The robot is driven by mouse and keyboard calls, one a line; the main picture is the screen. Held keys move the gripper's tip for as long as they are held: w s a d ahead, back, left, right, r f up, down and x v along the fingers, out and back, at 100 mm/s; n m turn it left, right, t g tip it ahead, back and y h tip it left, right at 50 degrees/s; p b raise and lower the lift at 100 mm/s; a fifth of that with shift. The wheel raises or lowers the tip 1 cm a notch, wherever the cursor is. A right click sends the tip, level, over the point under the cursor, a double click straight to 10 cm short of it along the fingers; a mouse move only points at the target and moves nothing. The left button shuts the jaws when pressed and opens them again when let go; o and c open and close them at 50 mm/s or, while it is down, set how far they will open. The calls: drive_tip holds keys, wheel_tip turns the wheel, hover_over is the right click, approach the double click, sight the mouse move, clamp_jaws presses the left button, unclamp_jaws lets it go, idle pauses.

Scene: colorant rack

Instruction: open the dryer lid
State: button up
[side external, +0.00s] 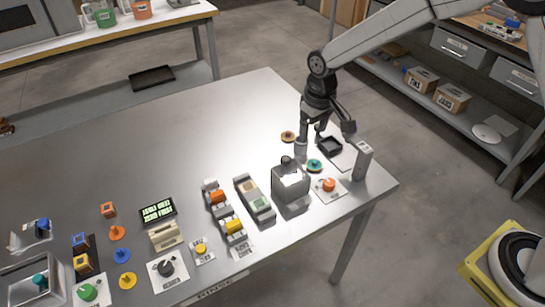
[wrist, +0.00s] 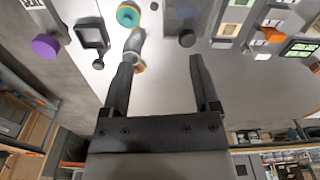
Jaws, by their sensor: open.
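A grey box (side external: 290,188) with a dark round knob (side external: 286,160) on top stands near the table's front right; it appears to be the dryer, its top seemingly closed. In the wrist view the box (wrist: 190,12) is at the top, with its dark knob (wrist: 187,38) nearer me. My gripper (side external: 325,133) hangs over the table behind and right of the box, pointing down. In the wrist view my gripper (wrist: 160,72) has its two fingers wide apart with nothing held between them. It is apart from the knob.
A black square tray (side external: 329,146), teal ring (side external: 314,165), orange knob (side external: 329,184) and grey post (side external: 361,160) are nearby. The table's back left is clear.

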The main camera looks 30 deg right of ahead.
hover_over(286, 158)
wheel_tip(286, 158, down, 2)
drive_tip(key=shift+w+f+n+g, duration=0.1)
drive_tip(key=shift+f+n+g, duration=0.1)
drive_tip(key=shift+n+g, duration=0.1)
drive_tip(key=shift+f, duration=0.15)
drive_tip(key=shift+f, duration=3.75)
clamp_jaws()
